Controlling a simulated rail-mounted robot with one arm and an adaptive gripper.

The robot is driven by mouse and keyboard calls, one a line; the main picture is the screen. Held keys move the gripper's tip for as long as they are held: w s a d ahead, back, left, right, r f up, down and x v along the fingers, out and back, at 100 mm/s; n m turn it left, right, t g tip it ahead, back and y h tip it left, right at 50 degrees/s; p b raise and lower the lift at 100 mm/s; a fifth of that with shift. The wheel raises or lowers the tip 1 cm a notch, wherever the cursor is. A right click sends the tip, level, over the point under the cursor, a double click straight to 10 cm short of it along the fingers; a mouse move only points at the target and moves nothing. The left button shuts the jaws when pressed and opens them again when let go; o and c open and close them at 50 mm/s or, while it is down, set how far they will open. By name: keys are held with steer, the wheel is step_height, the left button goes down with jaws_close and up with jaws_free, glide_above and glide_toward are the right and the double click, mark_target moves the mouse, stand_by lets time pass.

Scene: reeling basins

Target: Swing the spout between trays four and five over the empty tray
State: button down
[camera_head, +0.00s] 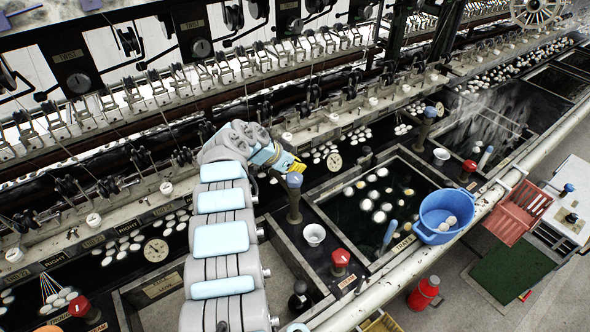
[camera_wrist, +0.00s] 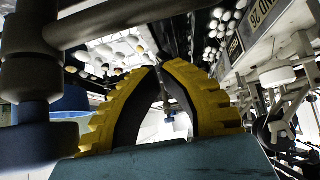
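A dark post with a blue top (camera_head: 294,181) stands on the divider between two trays and appears to be the spout. My gripper (camera_head: 292,165), with yellow fingers, is right beside this top; I cannot tell whether they touch. In the wrist view the fingers (camera_wrist: 160,72) lean toward each other with a narrow gap and nothing visibly held. A dark post (camera_wrist: 28,90) with a horizontal bar stands close at left there. The tray right of the divider (camera_head: 345,235) holds white cocoons.
A blue basin (camera_head: 445,217) with cocoons sits on the front rail at the tray's right. A white cup (camera_head: 314,235) and a red-topped knob (camera_head: 340,258) stand on the divider. The reeling bench with cocoon rows runs behind. A red canister (camera_head: 423,293) stands on the floor.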

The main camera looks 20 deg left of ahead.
mark_target(283, 184)
steer(key=shift+s+a+f+p, duration=0.2)
steer(key=shift+s+a+p, duration=0.45)
steer(key=shift+p, duration=1)
steer(key=shift+s+a+f+p, duration=0.2)
steer(key=shift+s+a+p, duration=0.25)
steer(key=shift+s+p, duration=0.8)
steer(key=shift+w+p, duration=0.35)
steer(key=shift+p, duration=0.05)
steer(key=shift+s+r+p, duration=0.1)
steer(key=shift+r+p, duration=0.05)
steer(key=shift+p, duration=0.7)
steer(key=shift+a+n+p, duration=0.1)
steer(key=shift+n+p, duration=0.2)
steer(key=shift+p, duration=0.05)
